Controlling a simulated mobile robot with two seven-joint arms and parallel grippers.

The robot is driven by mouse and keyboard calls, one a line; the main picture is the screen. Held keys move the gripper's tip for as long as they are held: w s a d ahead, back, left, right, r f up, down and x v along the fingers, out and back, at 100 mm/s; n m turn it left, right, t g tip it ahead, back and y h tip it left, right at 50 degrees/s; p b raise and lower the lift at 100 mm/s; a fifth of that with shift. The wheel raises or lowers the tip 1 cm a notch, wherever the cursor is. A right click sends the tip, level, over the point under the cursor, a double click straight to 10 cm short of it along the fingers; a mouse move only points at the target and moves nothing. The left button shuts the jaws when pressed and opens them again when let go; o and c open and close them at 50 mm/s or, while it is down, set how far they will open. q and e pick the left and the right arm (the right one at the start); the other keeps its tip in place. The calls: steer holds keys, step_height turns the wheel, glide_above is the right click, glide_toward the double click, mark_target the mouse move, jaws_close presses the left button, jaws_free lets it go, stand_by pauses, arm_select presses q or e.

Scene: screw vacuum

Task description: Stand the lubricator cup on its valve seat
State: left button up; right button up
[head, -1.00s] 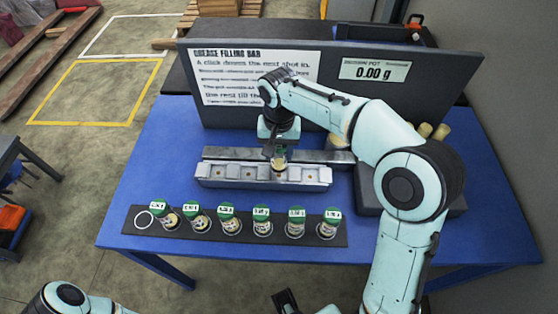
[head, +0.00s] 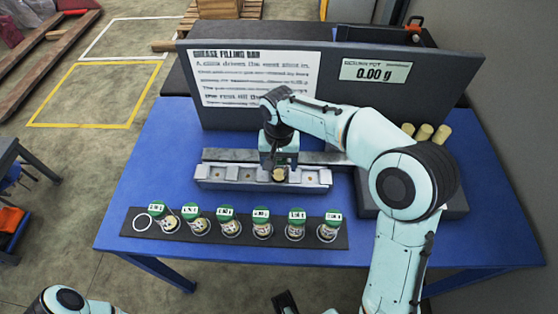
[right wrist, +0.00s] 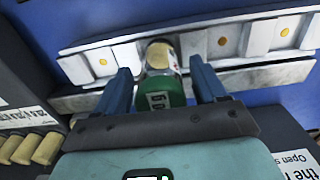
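My right gripper (head: 279,168) is over the grey seat bar, pointing down at one of its bays. In the right wrist view its two blue fingers (right wrist: 161,85) stand either side of a lubricator cup (right wrist: 163,93), with a narrow gap visible on each side. This cup has a green end with a white label and a round cream face. In the head view the cup (head: 279,174) is at the bar's right-of-middle bay; its contact with the seat is hidden. The valve seat bar (head: 240,184) has several bays with small brass-coloured centres. My left gripper cannot be made out.
A black rack (head: 183,233) at the front holds several similar cups, with an empty ring (head: 144,221) at its left end. Behind stands a grey panel (head: 400,105) with a sign and a 0.00 g display.

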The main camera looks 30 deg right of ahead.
step_height(320, 180, up, 12)
steer(key=shift+r+p, duration=0.2)
steer(key=shift+p, duration=1)
steer(key=shift+f, duration=0.1)
